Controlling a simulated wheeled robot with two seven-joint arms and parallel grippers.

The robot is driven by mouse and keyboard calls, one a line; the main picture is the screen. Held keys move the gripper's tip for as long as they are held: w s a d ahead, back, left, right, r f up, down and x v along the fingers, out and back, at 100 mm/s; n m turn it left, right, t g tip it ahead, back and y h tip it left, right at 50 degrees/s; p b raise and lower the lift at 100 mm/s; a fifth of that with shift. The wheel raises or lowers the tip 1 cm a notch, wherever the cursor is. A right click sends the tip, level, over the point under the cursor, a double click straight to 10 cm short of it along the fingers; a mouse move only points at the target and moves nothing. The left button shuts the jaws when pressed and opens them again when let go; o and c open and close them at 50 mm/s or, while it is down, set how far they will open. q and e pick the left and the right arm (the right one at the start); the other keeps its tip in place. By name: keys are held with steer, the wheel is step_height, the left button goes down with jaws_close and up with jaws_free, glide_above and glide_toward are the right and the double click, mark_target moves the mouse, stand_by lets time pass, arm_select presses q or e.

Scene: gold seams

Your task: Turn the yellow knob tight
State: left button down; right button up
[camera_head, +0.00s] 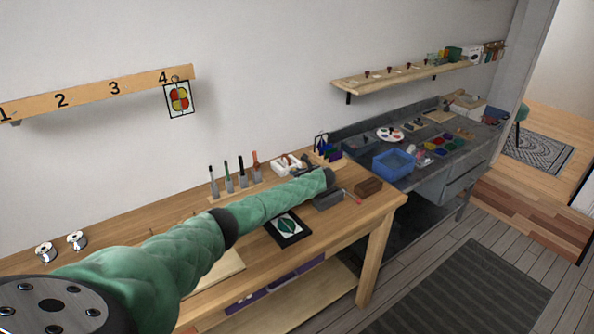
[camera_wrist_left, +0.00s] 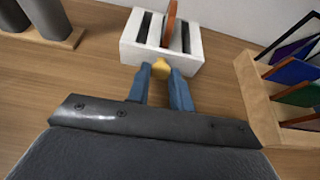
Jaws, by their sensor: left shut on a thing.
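The yellow knob (camera_wrist_left: 161,69) is on the near face of a white slotted block (camera_wrist_left: 193,64) in the left wrist view. An orange-brown flat piece (camera_wrist_left: 170,20) stands upright in one of the block's slots. My left gripper (camera_wrist_left: 160,75) has its two blue fingers on either side of the knob, shut on it. In the head view, the white block (camera_head: 283,163) sits at the back of the wooden bench, and my left arm reaches toward it. The knob is too small to make out there. My right gripper is in neither view.
A wooden rack (camera_wrist_left: 258,98) with coloured plates stands close on the right of my gripper. Grey cylinders on a wooden base (camera_wrist_left: 72,38) stand to the left. A grey workbench with a blue bin (camera_head: 394,163) adjoins at the right.

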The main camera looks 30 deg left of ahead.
arm_select(q)
steer(key=shift+w+r+m+g+p, duration=0.15)
steer(key=shift+m+g+p, duration=0.3)
steer(key=shift+m, duration=0.25)
steer(key=shift+m+g+y, duration=0.35)
steer(key=shift+m+y, duration=0.05)
steer(key=shift+m, duration=0.3)
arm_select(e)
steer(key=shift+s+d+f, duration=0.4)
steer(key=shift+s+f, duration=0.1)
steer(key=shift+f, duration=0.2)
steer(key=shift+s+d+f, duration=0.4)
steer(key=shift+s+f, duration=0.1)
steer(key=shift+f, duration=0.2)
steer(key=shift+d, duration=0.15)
arm_select(q)
steer(key=c, duration=1.2)
jaws_free()
steer(key=shift+d+f, duration=0.1)
steer(key=shift+f, duration=0.1)
steer(key=shift+c, duration=0.2)
steer(key=shift+d, duration=0.1)
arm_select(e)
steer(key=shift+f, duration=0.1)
